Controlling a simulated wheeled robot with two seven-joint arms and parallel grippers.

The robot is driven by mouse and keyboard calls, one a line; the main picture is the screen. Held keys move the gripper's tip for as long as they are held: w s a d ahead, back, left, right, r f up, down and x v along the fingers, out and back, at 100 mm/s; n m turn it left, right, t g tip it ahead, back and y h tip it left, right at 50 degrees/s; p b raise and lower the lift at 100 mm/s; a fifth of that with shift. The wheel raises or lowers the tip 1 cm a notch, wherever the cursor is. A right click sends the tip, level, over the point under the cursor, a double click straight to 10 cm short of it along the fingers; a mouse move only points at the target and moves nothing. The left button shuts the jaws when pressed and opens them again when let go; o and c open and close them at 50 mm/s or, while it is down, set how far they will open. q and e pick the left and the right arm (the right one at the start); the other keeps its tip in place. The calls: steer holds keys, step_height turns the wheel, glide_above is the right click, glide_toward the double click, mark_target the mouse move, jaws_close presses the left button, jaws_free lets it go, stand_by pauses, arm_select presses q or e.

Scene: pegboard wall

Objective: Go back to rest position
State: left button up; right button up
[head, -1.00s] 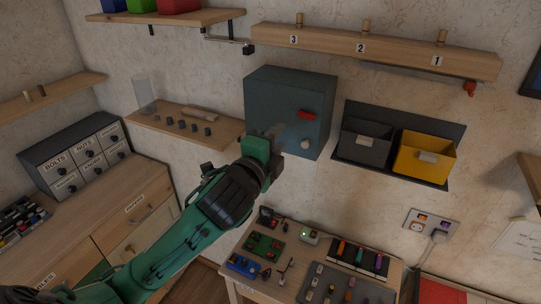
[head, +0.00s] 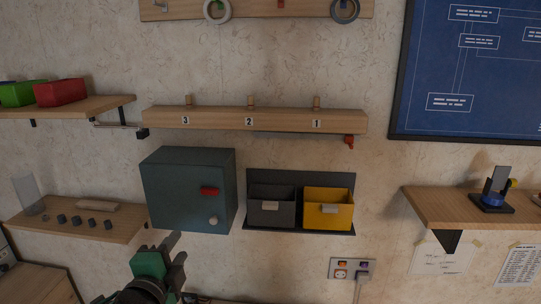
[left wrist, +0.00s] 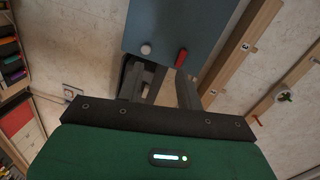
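My left gripper (head: 174,252) is at the bottom of the head view, just below the blue-grey wall cabinet (head: 180,190). In the left wrist view, its two fingers (left wrist: 158,84) stand apart with nothing seen between them. The cabinet (left wrist: 172,32) lies beyond the fingertips there, with its red handle (left wrist: 181,58) and pale knob (left wrist: 146,49) facing me. The cabinet door looks shut. The left forearm is mostly cut off by the frame's lower edge. My right gripper does not show in either view.
A grey bin (head: 270,210) and a yellow bin (head: 328,213) hang right of the cabinet. A numbered wooden rail (head: 280,120) runs above. Shelves stick out at left (head: 75,217) and right (head: 460,207). A wall socket (head: 345,268) sits below the bins.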

arm_select(q)
steer(key=s+a+f+n+g, duration=0.1)
steer(key=s+f+n+g, duration=0.35)
steer(key=f, duration=0.55)
steer(key=s+f+n+g, duration=0.3)
steer(key=s+f+n, duration=0.15)
steer(key=f, duration=0.55)
steer(key=s+f+n+g, duration=0.6)
steer(key=s+f, duration=0.6)
steer(key=s, duration=0.4)
step_height(320, 180, down, 33)
steer(key=b, duration=0.3)
steer(key=s+a+f+g+b, duration=0.2)
steer(key=s+a+f, duration=0.1)
steer(key=s+f, duration=1.6)
step_height(320, 180, down, 4)
steer(key=shift+s+a+f+m, duration=0.2)
steer(key=shift+f+m, duration=0.05)
steer(key=shift+m, duration=0.15)
